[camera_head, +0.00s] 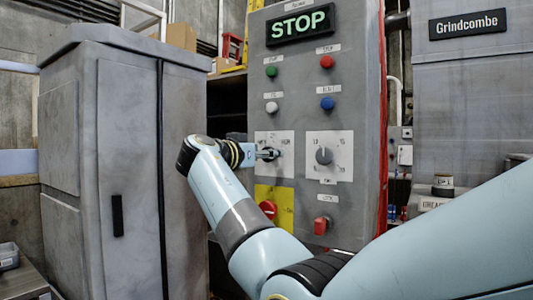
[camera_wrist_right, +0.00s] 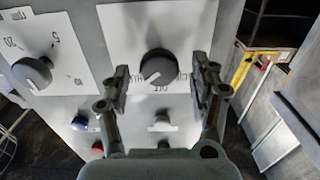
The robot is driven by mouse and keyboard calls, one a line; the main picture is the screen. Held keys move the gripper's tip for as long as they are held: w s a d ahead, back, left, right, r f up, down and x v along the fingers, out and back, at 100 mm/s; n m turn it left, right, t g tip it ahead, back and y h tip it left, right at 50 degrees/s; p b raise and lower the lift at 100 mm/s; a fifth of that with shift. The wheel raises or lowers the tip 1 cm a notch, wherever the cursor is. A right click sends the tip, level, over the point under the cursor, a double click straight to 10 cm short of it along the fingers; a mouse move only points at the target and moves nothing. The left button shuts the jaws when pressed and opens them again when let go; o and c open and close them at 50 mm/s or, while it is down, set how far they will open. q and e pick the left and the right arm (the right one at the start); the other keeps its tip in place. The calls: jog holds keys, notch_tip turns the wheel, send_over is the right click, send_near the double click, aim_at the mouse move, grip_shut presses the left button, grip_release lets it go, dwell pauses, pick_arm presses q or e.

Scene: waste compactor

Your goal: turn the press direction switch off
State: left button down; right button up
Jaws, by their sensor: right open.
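The press direction switch appears to be the dark round knob on the white square plate at the left of the grey control panel. In the right wrist view the knob (camera_wrist_right: 157,66) shows a white pointer line and lies between my fingers. In the head view its plate (camera_head: 286,165) is visible, but my gripper mostly hides the knob. My right gripper (camera_head: 268,154) is at the front of this plate. It is open, with one finger on each side of the knob; I cannot tell whether they touch it. My left gripper is not in view.
A second dial (camera_head: 323,156) sits to the right. Coloured buttons and a lit STOP sign (camera_head: 300,24) are above. A red rotary switch (camera_head: 268,209) on yellow and a red lock switch (camera_head: 321,225) are below. A grey cabinet (camera_head: 120,170) stands left.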

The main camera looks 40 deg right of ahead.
jog(key=c, duration=1.1)
jog(key=shift+n, duration=0.3)
jog(key=shift+w+n+p, duration=0.15)
jog(key=shift+n+p, duration=0.15)
jog(key=shift+n, duration=4.3)
